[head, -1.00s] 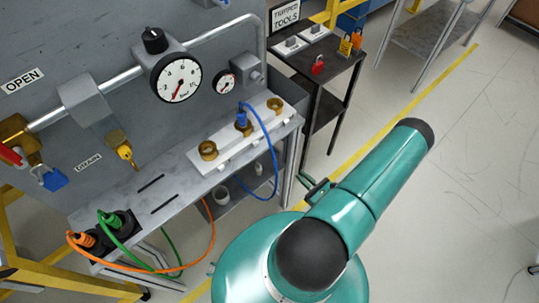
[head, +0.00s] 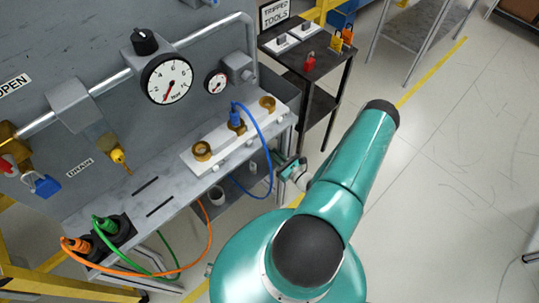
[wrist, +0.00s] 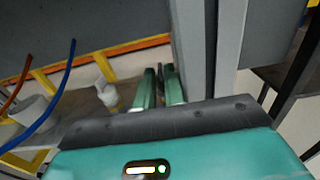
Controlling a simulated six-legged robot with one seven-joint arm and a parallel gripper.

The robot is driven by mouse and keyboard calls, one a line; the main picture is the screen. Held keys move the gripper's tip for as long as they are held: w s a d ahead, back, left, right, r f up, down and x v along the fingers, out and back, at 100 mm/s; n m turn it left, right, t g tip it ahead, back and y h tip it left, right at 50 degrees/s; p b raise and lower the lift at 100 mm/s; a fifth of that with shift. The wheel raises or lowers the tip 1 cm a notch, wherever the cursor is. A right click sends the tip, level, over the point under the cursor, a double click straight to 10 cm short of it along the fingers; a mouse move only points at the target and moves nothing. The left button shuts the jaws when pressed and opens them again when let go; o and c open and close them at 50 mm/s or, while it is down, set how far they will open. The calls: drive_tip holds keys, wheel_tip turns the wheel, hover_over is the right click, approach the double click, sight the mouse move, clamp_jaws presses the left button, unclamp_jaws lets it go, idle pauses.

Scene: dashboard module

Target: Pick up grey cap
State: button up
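A pale grey cup-shaped piece (head: 217,196) sits on the shelf under the bench, and a smaller pale piece (head: 253,167) is farther right. I cannot tell for sure which is the grey cap. In the wrist view a pale knobbed piece (wrist: 107,95) lies left of my gripper, with pale grey cylinders (wrist: 35,108) at the far left. My gripper (head: 282,160) is at the bench's right end, beside the leg. In the wrist view its green fingers (wrist: 160,80) look slightly apart, with no object clearly held between them.
The bench (head: 160,205) carries a white block (head: 215,152) with brass fittings. A blue hose (head: 272,135) loops down near my gripper. A grey post (wrist: 230,45) stands close right of the fingers. A dark tool table (head: 310,75) stands behind.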

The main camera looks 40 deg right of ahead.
drive_tip(key=shift+w, duration=0.65)
drive_tip(key=shift+c, duration=0.4)
clamp_jaws()
drive_tip(key=shift+r, duration=0.2)
